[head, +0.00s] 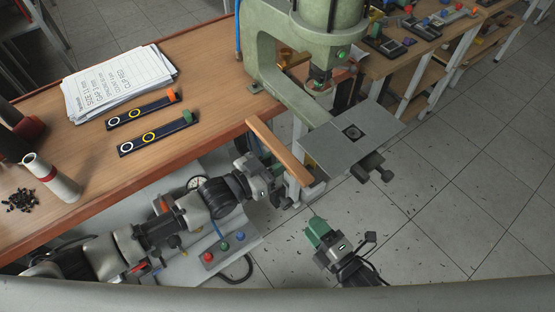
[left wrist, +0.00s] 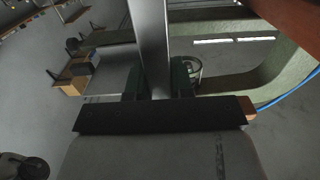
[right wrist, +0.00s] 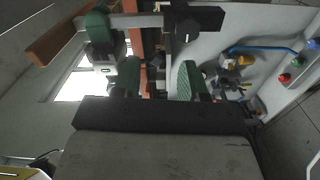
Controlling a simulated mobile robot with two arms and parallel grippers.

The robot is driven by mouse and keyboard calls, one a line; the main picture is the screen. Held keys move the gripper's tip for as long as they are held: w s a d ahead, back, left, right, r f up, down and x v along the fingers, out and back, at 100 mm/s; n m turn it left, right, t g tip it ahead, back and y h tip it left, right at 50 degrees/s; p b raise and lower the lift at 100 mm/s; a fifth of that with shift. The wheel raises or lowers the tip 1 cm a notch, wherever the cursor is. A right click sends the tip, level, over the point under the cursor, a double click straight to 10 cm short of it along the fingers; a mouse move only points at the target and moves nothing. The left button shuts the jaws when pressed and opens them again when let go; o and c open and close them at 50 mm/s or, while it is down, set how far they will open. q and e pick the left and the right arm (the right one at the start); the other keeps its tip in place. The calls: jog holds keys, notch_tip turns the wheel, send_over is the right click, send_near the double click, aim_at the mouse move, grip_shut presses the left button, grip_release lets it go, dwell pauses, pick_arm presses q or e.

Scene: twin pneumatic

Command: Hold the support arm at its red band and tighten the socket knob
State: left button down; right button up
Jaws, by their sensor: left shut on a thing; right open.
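My left gripper (head: 277,190) is below the orange-brown board beside the green press. In the left wrist view its green fingers (left wrist: 156,85) are shut on a grey metal bar (left wrist: 152,40), which looks like the support arm. No red band shows on it; the fingers cover part of the bar. The bar also shows in the right wrist view (right wrist: 148,19), running to a dark clamp-like part (right wrist: 196,20). A dark knob-like part (head: 384,174) hangs under the grey plate; I cannot tell whether it is the socket knob. My right gripper (head: 318,232) is open, empty, low and right of the left one.
The grey plate (head: 340,150) juts out from the green press (head: 268,50). The orange-brown board (head: 280,150) sticks out past the bench edge. The wooden bench (head: 215,95) holds papers (head: 118,82). A panel with coloured buttons (head: 223,247) lies below. Floor at right is free.

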aim_at(289, 205)
dwell(0.4)
jog(key=o, duration=0.4)
jog(key=shift+n, duration=0.3)
jog(key=w+a+f+n, duration=0.1)
jog(key=w+a+n, duration=0.1)
jog(key=n, duration=0.3)
jog(key=w+a+f+n, duration=0.1)
jog(key=w+a+n, duration=0.1)
jog(key=w+n, duration=0.2)
jog(key=w+a+f+n, duration=0.2)
jog(key=w+n, duration=0.1)
jog(key=n, duration=0.3)
jog(key=shift+a+n, duration=0.2)
jog(key=shift+n, duration=0.2)
jog(key=c, duration=0.9)
